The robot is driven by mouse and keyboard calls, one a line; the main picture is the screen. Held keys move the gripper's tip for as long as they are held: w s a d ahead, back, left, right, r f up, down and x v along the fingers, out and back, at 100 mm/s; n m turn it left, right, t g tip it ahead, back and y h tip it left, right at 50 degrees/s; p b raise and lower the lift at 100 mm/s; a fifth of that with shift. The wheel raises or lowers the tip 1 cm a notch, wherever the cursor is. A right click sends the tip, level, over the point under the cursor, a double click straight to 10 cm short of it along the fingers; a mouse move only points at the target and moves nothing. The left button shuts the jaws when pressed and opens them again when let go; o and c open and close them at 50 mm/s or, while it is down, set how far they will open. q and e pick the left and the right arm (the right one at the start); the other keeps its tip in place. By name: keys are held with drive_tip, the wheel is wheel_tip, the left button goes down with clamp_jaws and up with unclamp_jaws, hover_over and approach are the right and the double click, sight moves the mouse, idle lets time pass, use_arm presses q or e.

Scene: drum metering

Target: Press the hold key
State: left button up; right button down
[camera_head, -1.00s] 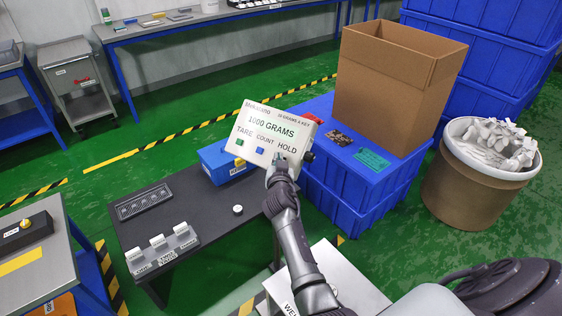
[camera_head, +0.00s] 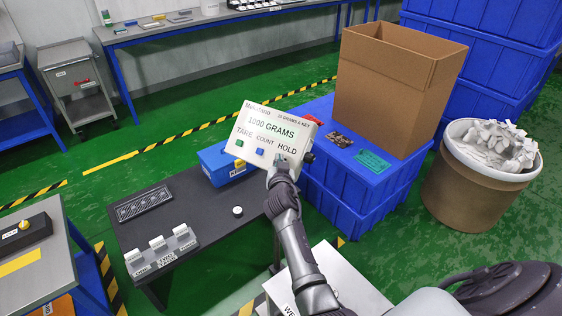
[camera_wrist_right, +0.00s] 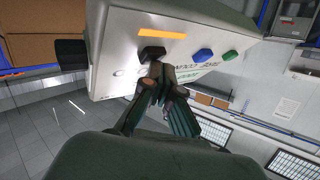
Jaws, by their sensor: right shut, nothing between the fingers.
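The white indicator box (camera_head: 268,131) reads "1000 GRAMS" with the labels TARE, COUNT and HOLD. Its green key (camera_head: 239,143) and blue key (camera_head: 260,151) show below. The hold key is hidden behind my right gripper (camera_head: 279,166) in the head view. In the right wrist view the dark hold key (camera_wrist_right: 152,54) sits in line with the blue key (camera_wrist_right: 203,55) and green key (camera_wrist_right: 229,55). My right gripper (camera_wrist_right: 157,72) is shut and empty, its fingertips right at the hold key; whether they touch it is unclear. My left gripper is out of view.
Blue crates (camera_head: 352,185) with a cardboard box (camera_head: 391,88) stand right of the indicator. A brown drum (camera_head: 462,190) is farther right.

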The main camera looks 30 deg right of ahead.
idle(0.4)
drive_tip(key=shift+s+a+r+p, duration=0.25)
drive_tip(key=shift+a+r+p, duration=0.1)
drive_tip(key=shift+a+r, duration=0.15)
